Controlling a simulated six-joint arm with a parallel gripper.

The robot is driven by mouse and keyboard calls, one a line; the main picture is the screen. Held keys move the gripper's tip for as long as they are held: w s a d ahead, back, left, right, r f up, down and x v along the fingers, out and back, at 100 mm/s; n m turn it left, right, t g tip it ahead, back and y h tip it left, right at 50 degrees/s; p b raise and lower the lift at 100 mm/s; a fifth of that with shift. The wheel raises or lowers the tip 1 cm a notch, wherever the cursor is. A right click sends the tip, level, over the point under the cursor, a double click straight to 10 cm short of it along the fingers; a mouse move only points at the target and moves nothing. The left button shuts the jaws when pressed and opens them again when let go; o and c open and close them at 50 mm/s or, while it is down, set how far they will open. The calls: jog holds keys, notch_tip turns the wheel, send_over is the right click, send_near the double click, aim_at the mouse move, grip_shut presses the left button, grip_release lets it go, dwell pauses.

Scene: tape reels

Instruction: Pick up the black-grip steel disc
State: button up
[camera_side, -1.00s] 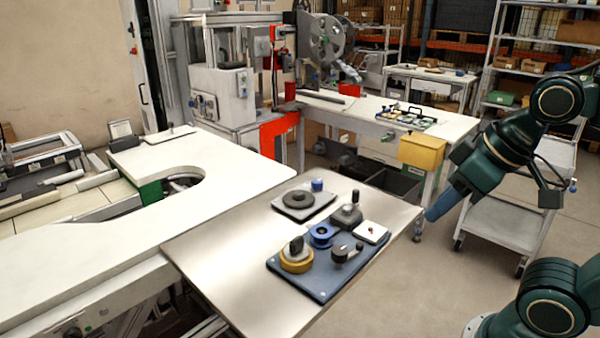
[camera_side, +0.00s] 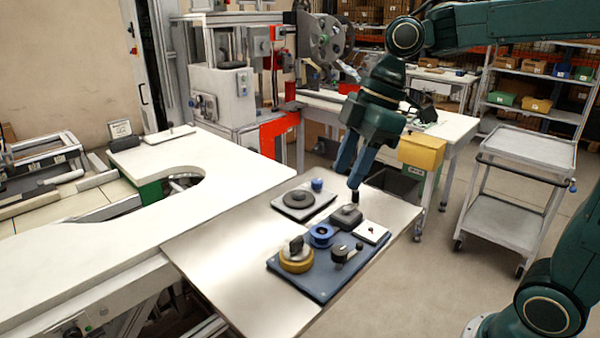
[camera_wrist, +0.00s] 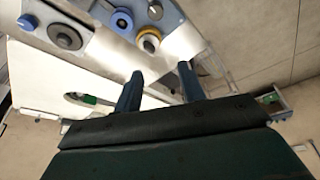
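The black-grip steel disc (camera_side: 346,217) appears to be the grey piece with an upright black grip at the back of the blue plate (camera_side: 322,290) in the side view. I cannot pick it out for certain in the wrist view. My gripper (camera_side: 348,180) points down over the back of the plate, its fingertips close above the black grip. Whether they touch it is unclear. In the wrist view my gripper (camera_wrist: 160,70) has its two blue fingers apart, with nothing held between them.
The blue plate also bears a yellow disc with a dark grip (camera_side: 296,261), a blue ring (camera_side: 321,236), a dark knob piece (camera_side: 340,254) and a white tile (camera_side: 371,232). A dark reel (camera_side: 299,199) and blue knob (camera_side: 317,184) stand behind. The metal table's left side is bare.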

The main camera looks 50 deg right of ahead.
jog(key=w+f+n+g+y, duration=0.1)
jog(key=w+f+n+g, duration=0.1)
jog(key=w+n, duration=0.4)
jog(key=shift+w+d+f+n, duration=0.3)
jog(key=shift+w+f, duration=0.1)
jog(key=shift+w, duration=0.1)
send_over(298, 237)
jog(key=d, duration=0.3)
jog(key=f, duration=0.6)
jog(key=shift+s+a+f, duration=0.15)
jog(key=shift+a+f, duration=0.1)
jog(key=shift+f, duration=0.15)
jog(key=shift+a+f, duration=0.2)
jog(key=shift+f, duration=0.4)
jog(key=shift+x, duration=2.6)
